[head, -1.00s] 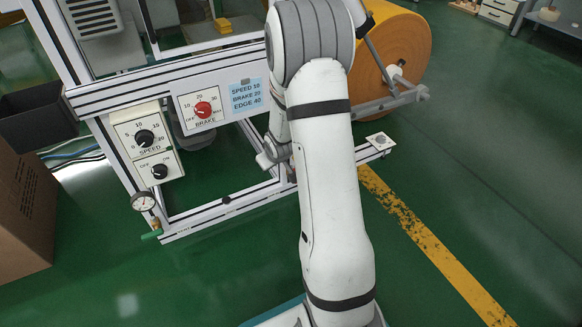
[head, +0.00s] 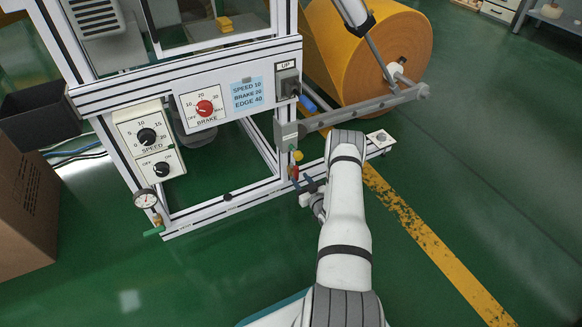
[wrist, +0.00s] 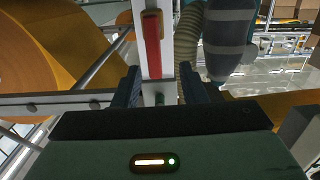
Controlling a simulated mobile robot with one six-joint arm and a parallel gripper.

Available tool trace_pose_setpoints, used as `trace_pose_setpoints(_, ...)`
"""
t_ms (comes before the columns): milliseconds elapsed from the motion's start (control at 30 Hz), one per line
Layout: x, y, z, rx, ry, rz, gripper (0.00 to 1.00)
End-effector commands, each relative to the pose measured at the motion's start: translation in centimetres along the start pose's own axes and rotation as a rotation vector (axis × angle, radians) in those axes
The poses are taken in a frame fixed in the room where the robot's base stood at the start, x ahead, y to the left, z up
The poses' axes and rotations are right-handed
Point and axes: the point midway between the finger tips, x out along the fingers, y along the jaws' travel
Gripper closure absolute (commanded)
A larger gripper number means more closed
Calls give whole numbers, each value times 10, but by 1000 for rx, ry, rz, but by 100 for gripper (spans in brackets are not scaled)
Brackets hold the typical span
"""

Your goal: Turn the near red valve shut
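The red valve handle (head: 294,172) is low on the frame's near right post in the head view, small and partly crowded by my gripper. In the wrist view the red handle (wrist: 152,45) hangs upright against a pale post, ahead of my gripper and between the lines of its two fingers. My gripper (wrist: 159,82) is open, with dark fingers apart to either side and nothing held. In the head view my gripper (head: 308,185) is just right of and below the red handle. I cannot tell whether a finger touches it.
A yellow part (head: 298,155) sits just above the red handle. An UP switch box (head: 288,82) is higher on the post. A grey bar (head: 360,108) and an orange roll (head: 375,50) are behind. Green floor is free at right.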

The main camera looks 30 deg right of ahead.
Motion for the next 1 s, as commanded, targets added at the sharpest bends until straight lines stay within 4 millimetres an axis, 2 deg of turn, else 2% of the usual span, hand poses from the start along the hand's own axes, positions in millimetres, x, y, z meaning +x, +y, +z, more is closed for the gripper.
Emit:
trace_pose_setpoints(167, 1, 11, -2, 16, 55, 18, 62)
trace_pose_setpoints(633, 64, 18, -4, 15, 51, 27, 62)
trace_pose_setpoints(1000, 71, 19, -7, 17, 49, 30, 62)
